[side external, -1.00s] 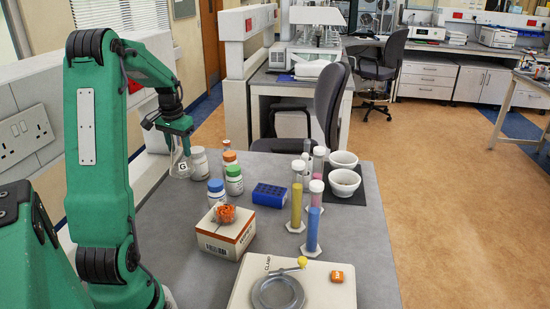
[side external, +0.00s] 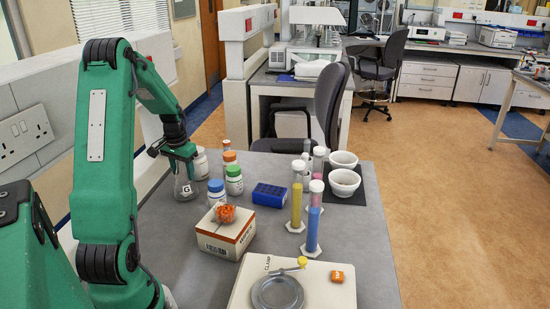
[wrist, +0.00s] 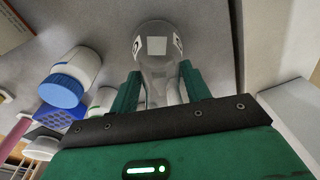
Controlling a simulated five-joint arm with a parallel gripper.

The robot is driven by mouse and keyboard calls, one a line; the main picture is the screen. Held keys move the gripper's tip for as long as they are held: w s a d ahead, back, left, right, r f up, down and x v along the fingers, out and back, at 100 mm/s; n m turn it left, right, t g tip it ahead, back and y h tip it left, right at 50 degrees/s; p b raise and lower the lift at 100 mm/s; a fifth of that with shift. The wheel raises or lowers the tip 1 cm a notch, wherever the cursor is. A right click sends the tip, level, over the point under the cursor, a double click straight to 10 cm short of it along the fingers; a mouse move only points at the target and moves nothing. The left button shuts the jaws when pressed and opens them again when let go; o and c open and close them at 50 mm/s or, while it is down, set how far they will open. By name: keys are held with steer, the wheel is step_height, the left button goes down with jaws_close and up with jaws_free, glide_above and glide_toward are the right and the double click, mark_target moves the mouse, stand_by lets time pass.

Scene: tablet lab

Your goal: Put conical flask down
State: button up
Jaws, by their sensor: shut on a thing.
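My gripper (side external: 181,158) is at the far left part of the grey table, its jaws pointing down. It is shut on the clear conical flask (side external: 185,190), which hangs upright below it, close to the table top. In the wrist view the flask (wrist: 155,48) sits between the two green fingers (wrist: 158,90), its wide base away from the camera, with pale label patches on its side. Whether the base touches the table cannot be told. A blue-capped bottle (side external: 216,192) stands to the right of the flask.
More capped bottles (side external: 234,180) crowd close to the right. A box (side external: 226,231) with an orange item on top stands nearer the camera. A blue rack (side external: 269,195) and several coloured cylinders (side external: 314,222) are further right. A wall (wrist: 276,40) borders the table edge.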

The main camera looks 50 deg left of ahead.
steer(key=shift+f, duration=0.35)
steer(key=shift+f, duration=0.15)
steer(key=o, duration=1)
steer(key=shift+o, duration=0.2)
steer(key=r, duration=0.8)
steer(key=d+r, duration=0.1)
steer(key=r, duration=0.3)
steer(key=shift+s+d+r, duration=0.1)
steer(key=shift+s+r, duration=0.05)
steer(key=shift+s, duration=0.25)
